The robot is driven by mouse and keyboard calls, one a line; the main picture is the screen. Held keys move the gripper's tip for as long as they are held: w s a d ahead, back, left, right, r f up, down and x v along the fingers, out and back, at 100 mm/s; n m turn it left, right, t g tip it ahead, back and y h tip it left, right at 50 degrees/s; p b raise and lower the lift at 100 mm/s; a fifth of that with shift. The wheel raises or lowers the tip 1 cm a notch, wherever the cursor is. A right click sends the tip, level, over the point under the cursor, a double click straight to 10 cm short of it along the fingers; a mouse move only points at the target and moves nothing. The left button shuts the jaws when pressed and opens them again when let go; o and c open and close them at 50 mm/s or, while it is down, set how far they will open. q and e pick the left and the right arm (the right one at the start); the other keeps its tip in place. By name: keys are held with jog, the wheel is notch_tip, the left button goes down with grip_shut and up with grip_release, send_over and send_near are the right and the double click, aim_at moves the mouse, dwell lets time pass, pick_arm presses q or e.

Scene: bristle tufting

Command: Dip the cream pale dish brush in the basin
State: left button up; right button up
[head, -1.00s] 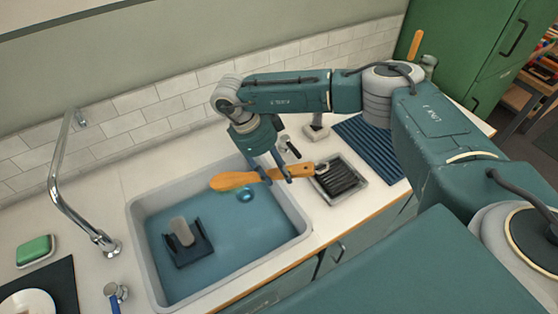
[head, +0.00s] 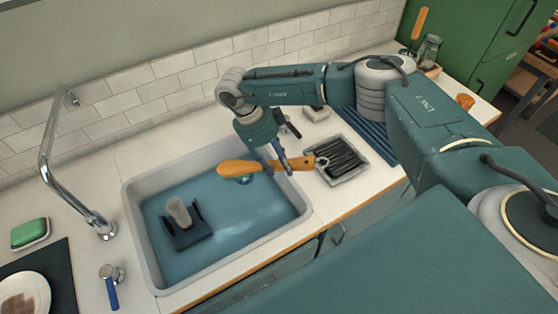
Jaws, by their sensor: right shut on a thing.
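My right gripper (head: 280,164) is shut on an orange, wooden-looking utensil (head: 238,167). I cannot make out bristles or tell whether this is the dish brush. Its broad end points left over the basin. Its thinner end reaches right, over the basin's right rim, towards a small tray. The grey basin (head: 300,212) is set in the counter, with a blue interior that looks like water. A round bluish shape (head: 243,180) shows under the utensil's broad end. A pale, rounded piece (head: 178,212) stands in a dark holder (head: 186,236) in the basin. My left gripper is out of view.
A chrome tap (head: 48,165) arches at the left, near a green soap-like block (head: 30,232). A tray with dark bars (head: 342,160) lies right of the basin, before a dark blue ribbed mat (head: 367,135). A blue-handled tool (head: 111,290) lies front left.

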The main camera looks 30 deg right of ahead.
pick_arm(q)
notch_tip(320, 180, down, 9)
jog(key=b, duration=0.8)
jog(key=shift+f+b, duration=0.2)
jog(key=shift+b, duration=0.15)
pick_arm(e)
notch_tip(320, 180, down, 11)
jog(key=shift+f, duration=0.15)
jog(key=shift+r+p, duration=4.35)
jog(key=shift+r, duration=2.2)
pick_arm(q)
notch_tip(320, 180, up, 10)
jog(key=p, duration=0.1)
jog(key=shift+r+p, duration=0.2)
jog(key=shift+p, duration=0.15)
pick_arm(e)
jog(key=shift+r, duration=1.45)
jog(key=shift+r+p, duration=0.95)
jog(key=shift+r, duration=1.05)
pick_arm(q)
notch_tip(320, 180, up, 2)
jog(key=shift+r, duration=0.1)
